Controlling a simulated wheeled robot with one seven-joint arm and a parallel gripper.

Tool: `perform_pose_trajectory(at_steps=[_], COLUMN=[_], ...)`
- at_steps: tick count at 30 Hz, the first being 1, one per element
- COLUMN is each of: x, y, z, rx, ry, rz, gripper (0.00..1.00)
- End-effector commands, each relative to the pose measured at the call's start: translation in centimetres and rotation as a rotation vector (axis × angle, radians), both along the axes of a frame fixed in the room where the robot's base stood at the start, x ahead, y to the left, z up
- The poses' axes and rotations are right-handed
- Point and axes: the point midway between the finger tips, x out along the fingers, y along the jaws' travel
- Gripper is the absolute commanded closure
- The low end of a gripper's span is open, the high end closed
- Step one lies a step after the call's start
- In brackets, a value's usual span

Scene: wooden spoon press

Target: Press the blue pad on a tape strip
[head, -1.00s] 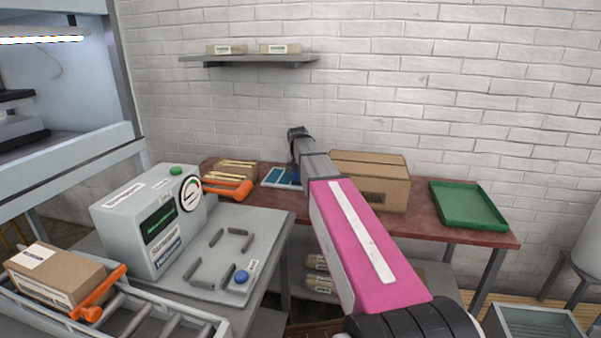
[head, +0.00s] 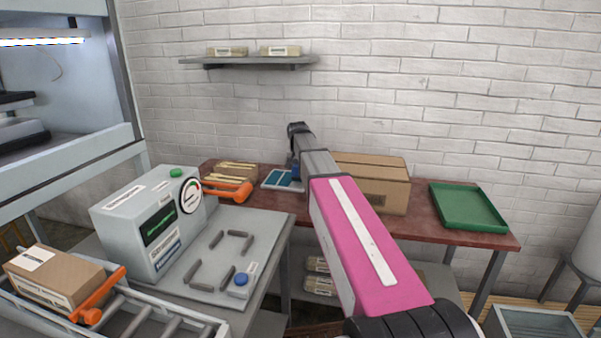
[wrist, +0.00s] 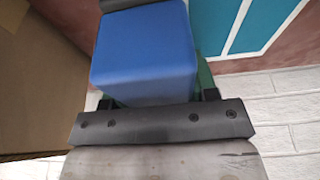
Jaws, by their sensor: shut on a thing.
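The blue pad (wrist: 145,58) is a rounded blue block held between the dark jaws of my gripper (wrist: 148,62) in the wrist view. A sliver of green shows behind its right side. The teal tape strips (wrist: 225,25) with white gaps lie past the pad at the upper right of the wrist view. In the head view, the tape strips (head: 279,179) lie on the red-brown table, just left of my gripper. My arm hides most of the gripper there. I cannot tell whether the pad touches a strip.
A cardboard box (head: 372,182) stands close to the right of my arm. A green tray (head: 468,205) lies farther right on the table (head: 425,228). An orange-handled tool (head: 228,189) and a small box lie to the left. A grey tester (head: 150,225) stands nearer, left.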

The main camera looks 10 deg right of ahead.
Motion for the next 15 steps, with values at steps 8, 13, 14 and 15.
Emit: perform_pose_trajectory(at_steps=[8, 13, 14, 15], x=[0.0, 0.1, 0.1, 0.1], y=[0.0, 0.0, 0.0, 0.0], z=[2.0, 3.1, 3.4, 3.6], rx=[0.000, 0.000, 0.000, 0.000], ry=[-0.001, -0.001, -0.002, -0.002], rz=[0.000, 0.000, 0.000, 0.000], gripper=[0.66, 0.66, 0.66, 0.66])
